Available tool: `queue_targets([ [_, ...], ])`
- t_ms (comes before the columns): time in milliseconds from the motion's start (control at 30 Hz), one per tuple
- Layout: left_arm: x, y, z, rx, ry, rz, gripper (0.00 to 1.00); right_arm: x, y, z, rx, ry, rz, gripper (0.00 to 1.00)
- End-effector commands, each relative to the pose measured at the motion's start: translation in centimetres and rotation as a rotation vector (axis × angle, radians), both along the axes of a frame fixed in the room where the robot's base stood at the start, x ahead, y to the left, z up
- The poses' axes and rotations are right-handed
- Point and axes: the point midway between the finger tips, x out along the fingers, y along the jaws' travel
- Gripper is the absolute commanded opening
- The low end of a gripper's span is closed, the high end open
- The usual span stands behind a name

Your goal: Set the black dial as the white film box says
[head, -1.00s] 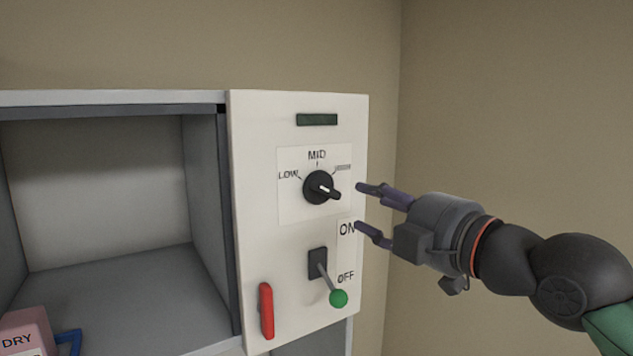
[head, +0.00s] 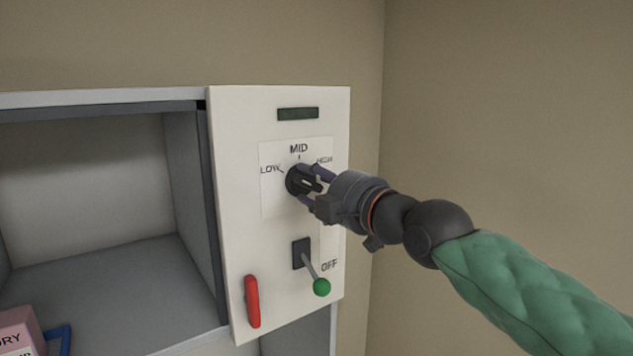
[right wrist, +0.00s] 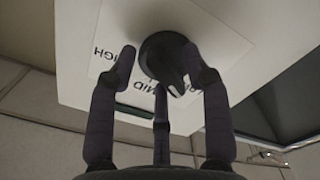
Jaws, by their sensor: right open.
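The black dial (head: 294,180) sits on the white control panel, below the MID mark, with LOW to its left and HIGH to its right. It also shows in the right wrist view (right wrist: 163,55), where the labels appear upside down. My right gripper (head: 312,184) is open, its fingers around the dial and partly covering it in the head view. In the right wrist view the fingers (right wrist: 160,75) stand spread on different sides of the dial; contact cannot be told. The dial's pointer setting is hard to read behind the fingers. No white film box is clearly in view. My left gripper is not in view.
Below the dial are a lever with a green knob (head: 321,287) near OFF and a red handle (head: 252,301). A dark display (head: 298,114) is above. An open grey compartment (head: 110,260) lies left, with a pink box (head: 18,326) at its front.

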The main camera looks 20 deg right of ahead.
Motion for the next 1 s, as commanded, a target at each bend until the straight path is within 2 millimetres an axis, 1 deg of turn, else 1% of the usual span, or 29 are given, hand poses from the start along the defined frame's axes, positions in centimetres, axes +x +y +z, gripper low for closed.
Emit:
queue_targets([
  [167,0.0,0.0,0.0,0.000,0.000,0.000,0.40,0.0,0.0,0.0,0.000,0.000,0.000,0.49],
  [200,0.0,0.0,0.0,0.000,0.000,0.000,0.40,0.0,0.0,0.0,0.000,0.000,0.000,0.38],
  [267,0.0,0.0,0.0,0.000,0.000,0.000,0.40,0.0,0.0,0.0,0.000,0.000,0.000,0.21],
  [300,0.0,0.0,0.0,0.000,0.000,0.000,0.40,0.0,0.0,0.0,0.000,0.000,0.000,0.10],
  [333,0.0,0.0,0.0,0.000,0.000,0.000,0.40,0.0,0.0,0.0,0.000,0.000,0.000,0.01],
  [733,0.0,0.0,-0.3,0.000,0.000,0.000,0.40,0.0,0.0,-0.1,0.033,0.012,0.000,0.00],
  [867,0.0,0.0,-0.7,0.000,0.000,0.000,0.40,0.0,0.0,-0.2,0.089,0.032,0.001,0.00],
  [1000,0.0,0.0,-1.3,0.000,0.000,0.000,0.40,0.0,0.0,-0.3,0.181,0.065,0.001,0.00],
])
